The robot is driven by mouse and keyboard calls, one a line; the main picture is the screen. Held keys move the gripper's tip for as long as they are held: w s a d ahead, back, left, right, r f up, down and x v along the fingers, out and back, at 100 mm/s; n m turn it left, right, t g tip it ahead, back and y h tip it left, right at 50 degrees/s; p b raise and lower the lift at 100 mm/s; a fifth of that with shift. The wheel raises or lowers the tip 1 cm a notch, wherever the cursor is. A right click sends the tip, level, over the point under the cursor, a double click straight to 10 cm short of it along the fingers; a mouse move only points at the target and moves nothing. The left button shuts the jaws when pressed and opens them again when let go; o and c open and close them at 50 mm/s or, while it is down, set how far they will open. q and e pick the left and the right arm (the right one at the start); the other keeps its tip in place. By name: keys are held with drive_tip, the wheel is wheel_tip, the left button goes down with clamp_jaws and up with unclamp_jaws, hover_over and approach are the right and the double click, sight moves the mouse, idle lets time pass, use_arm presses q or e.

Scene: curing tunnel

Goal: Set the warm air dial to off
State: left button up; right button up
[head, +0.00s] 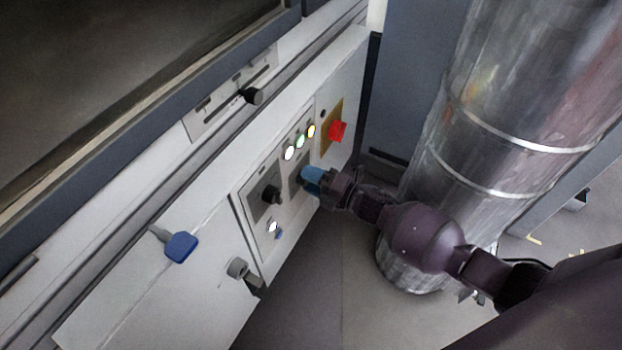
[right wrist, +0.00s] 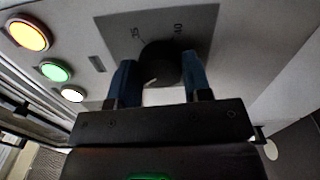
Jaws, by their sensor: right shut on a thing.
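A round black dial (right wrist: 160,60) with a white pointer mark sits on a grey plate (right wrist: 205,25) with the numbers 35 and 40 beside it. My right gripper (right wrist: 160,76) has its two blue fingertips on either side of this dial and is shut on it. In the head view my right gripper (head: 311,180) is at the control panel and hides that dial. A second black knob (head: 270,194) sits on a grey plate to its left. I cannot read which one is labelled warm air. My left gripper is not in view.
Lit yellow (head: 311,131), green (head: 300,141) and white (head: 289,153) lamps are above my gripper. A red switch (head: 337,131) on a yellow plate is to the right. A blue handle (head: 180,247) is at lower left. A large metal duct (head: 500,130) stands close behind my right arm.

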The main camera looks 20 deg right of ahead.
use_arm(q)
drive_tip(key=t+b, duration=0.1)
drive_tip(key=b, duration=0.2)
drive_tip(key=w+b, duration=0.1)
drive_tip(key=b, duration=0.2)
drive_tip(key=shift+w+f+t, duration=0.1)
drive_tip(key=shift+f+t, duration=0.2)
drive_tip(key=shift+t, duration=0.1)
use_arm(e)
drive_tip(key=n, duration=1.7)
drive_tip(key=shift+s+a, duration=0.1)
drive_tip(key=shift+r, duration=0.1)
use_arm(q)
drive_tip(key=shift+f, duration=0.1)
use_arm(e)
drive_tip(key=o, duration=0.9)
